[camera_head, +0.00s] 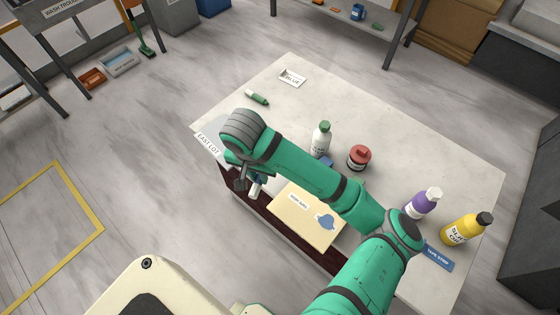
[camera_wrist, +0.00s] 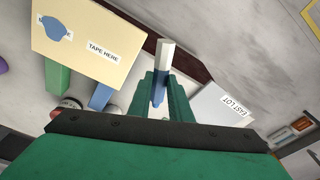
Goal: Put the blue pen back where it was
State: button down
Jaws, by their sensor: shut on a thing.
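The blue pen (camera_wrist: 165,58), with a pale body and a blue end, is held between the green fingertips of my gripper (camera_wrist: 162,92) in the wrist view. In the head view my gripper (camera_head: 249,180) hangs by the slab's near left edge, beside the EAST LOT card, and the pen's pale body (camera_head: 258,185) shows below it. The gripper is shut on the pen. A small card marked BLUE (camera_head: 292,78) lies near the slab's far corner. A green-and-white pen (camera_head: 257,97) lies nearer the left edge. My arm hides part of the slab's middle.
The stone slab (camera_head: 400,117) has free room at its far middle. A tan board (camera_head: 290,212) lies at the near edge, with a white bottle (camera_head: 321,138) and red jar (camera_head: 359,157) beyond it. Purple (camera_head: 421,204) and yellow (camera_head: 465,228) bottles stand right. The EAST LOT card (camera_head: 208,143) lies left.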

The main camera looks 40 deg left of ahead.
jog(key=w+a+f, duration=0.1)
jog(key=w+f, duration=0.2)
jog(key=w, duration=0.1)
jog(key=w+a+f, duration=0.1)
jog(key=w+f, duration=0.1)
jog(key=w, duration=0.2)
jog(key=w+f, duration=0.3)
jog(key=w, duration=0.1)
jog(key=shift+a+f, duration=0.35)
jog(key=shift+a, duration=0.05)
jog(key=shift+a+f, duration=0.1)
jog(key=shift+f, duration=0.15)
jog(key=shift+w+f, duration=0.1)
jog(key=shift+f, duration=1.5)
jog(key=c, duration=1.6)
grip_release()
jog(key=shift+f, duration=0.1)
jog(key=r, duration=0.4)
jog(key=s+r, duration=0.1)
jog(key=r, duration=0.7)
jog(key=shift+s+d, duration=0.3)
